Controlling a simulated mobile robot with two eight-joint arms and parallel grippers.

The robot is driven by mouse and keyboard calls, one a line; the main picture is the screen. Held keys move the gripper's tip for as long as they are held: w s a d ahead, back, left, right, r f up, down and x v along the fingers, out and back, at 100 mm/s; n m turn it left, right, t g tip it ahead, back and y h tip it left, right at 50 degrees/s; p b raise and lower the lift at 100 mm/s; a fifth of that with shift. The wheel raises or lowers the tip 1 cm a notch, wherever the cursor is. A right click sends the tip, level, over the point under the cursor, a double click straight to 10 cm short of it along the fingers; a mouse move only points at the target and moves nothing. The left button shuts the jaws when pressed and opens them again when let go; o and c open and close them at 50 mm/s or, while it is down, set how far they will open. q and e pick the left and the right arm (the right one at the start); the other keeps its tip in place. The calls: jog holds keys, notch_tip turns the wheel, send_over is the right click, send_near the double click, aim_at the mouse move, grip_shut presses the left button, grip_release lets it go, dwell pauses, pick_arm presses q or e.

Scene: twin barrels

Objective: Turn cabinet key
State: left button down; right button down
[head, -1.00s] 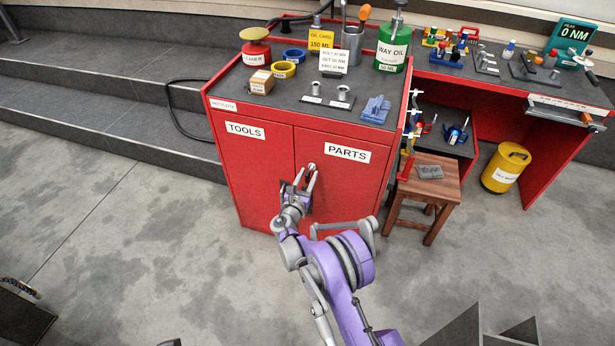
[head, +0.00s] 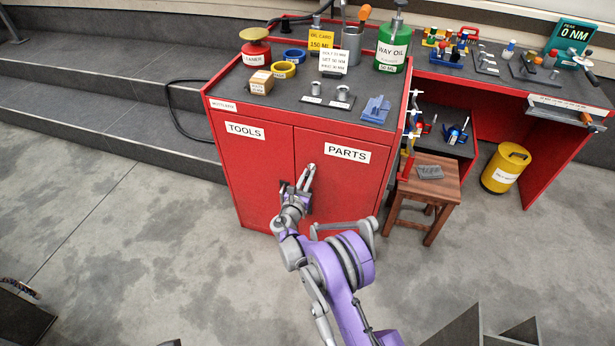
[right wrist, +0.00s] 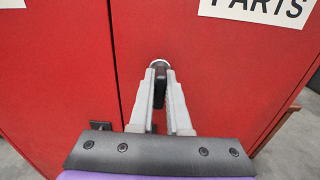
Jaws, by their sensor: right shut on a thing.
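The red cabinet (head: 255,178) has two doors labelled TOOLS and PARTS. Its lock and key are at the inner edge of the PARTS door (head: 350,185). In the right wrist view the dark key head (right wrist: 160,72) shows between my fingertips, in front of a pale round lock (right wrist: 160,62). My right gripper (head: 309,175) is shut on the key; its fingers also show in the right wrist view (right wrist: 160,85). The fingers hide part of the key and lock in the head view. Both doors look closed. My left gripper is not in view.
A wooden stool (head: 430,190) stands close at the right. Open floor lies to the left and front.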

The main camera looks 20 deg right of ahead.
jog(key=m+b, duration=0.1)
jog(key=m, duration=0.3)
jog(key=shift+d, duration=0.1)
jog(key=m+b, duration=0.1)
jog(key=m, duration=0.8)
jog(key=shift+s+d+f, duration=0.1)
jog(key=shift+f, duration=0.05)
jog(key=shift+m+b, duration=0.3)
jog(key=shift+m, duration=2)
jog(key=c, duration=0.9)
grip_release()
